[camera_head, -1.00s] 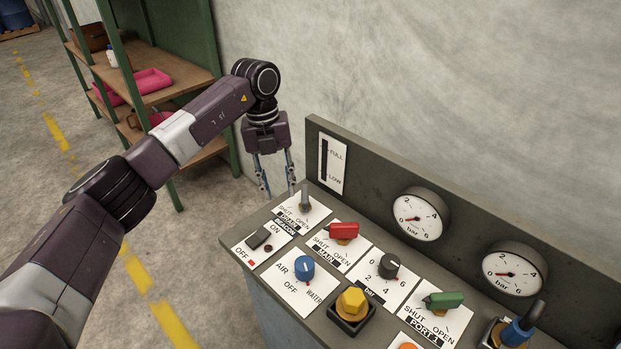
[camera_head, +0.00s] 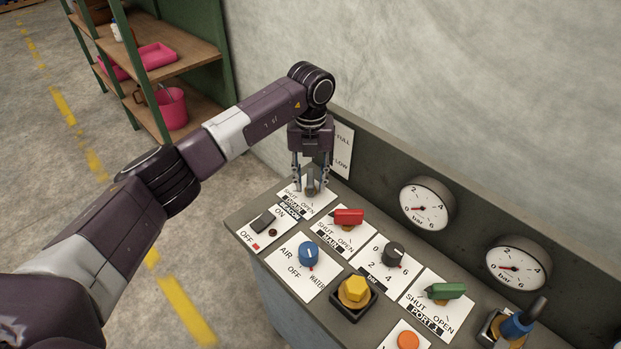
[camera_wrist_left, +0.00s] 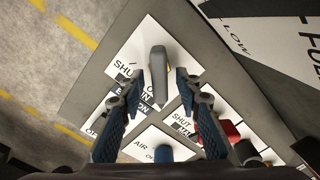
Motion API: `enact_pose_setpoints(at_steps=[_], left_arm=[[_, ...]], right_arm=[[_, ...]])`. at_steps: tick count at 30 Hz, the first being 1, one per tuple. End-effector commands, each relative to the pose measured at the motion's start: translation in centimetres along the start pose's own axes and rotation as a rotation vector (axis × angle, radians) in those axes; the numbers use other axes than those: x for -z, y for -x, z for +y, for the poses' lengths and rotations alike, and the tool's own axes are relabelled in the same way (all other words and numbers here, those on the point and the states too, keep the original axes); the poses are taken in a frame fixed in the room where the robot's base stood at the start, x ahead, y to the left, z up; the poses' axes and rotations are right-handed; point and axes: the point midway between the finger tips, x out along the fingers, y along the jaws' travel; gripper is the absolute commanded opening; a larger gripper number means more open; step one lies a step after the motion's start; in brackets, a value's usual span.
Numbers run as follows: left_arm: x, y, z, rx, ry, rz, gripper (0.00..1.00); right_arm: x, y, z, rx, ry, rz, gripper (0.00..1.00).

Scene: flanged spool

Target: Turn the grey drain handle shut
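The grey drain handle (camera_head: 310,187) stands on its white SHUT/OPEN plate (camera_head: 292,201) at the panel's far left corner. In the left wrist view the handle (camera_wrist_left: 158,70) is a rounded grey lever, and it covers part of the OPEN lettering. My left gripper (camera_head: 311,182) points down over it. Its fingers are apart, one on each side of the handle, and the wrist view shows a gap on both sides (camera_wrist_left: 162,82). I cannot tell how far down the fingertips reach beside it. My right gripper is in neither view.
A red main handle (camera_head: 348,216) is close by on the right. The upright back panel (camera_head: 375,172) with gauges rises behind. A green shelf (camera_head: 180,50) stands left.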

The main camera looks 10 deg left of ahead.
Motion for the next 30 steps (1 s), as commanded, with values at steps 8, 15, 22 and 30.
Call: enact_pose_setpoints(at_steps=[8,15,22,30], left_arm=[[0.0,0.0,0.0,0.000,0.000,0.000,0.18],[0.0,0.0,0.0,0.000,0.000,0.000,0.00],[0.0,0.0,0.1,0.000,-0.015,0.000,0.00],[-0.1,-0.1,0.2,-0.001,-0.132,-0.002,0.00]], right_arm=[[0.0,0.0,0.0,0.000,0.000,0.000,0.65],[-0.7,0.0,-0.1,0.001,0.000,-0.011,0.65],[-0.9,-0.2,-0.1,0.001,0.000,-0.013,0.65],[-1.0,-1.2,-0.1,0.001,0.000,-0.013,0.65]])
